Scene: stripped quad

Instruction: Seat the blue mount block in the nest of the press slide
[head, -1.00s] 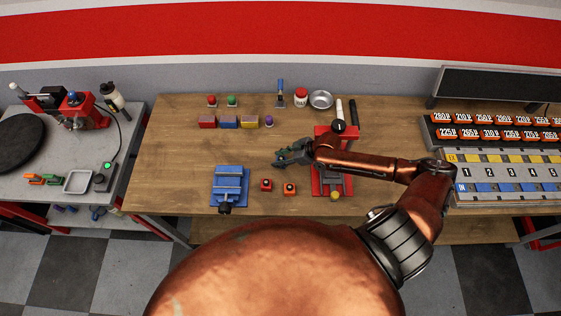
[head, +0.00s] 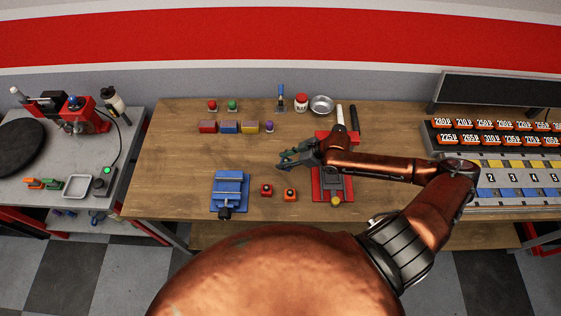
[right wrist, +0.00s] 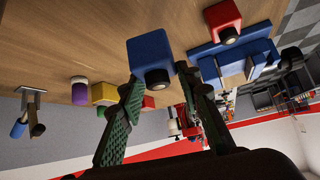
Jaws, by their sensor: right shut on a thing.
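My right gripper (head: 297,158) hangs over the middle of the wooden bench, just left of the red press (head: 322,184). In the right wrist view its green-padded fingers (right wrist: 157,88) are shut on the blue mount block (right wrist: 147,52), which has a dark round knob on one face. In the head view the held block is mostly hidden by the fingers. The press's grey slide (head: 333,184) shows below my forearm. My forearm covers part of the press, and I cannot make out the nest clearly. My left gripper is not in view.
A blue vise (head: 230,187) and two small red and orange blocks (head: 267,189) stand left of the press near the front edge. Coloured blocks (head: 208,127) line up behind. A numbered rack (head: 495,131) fills the right.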

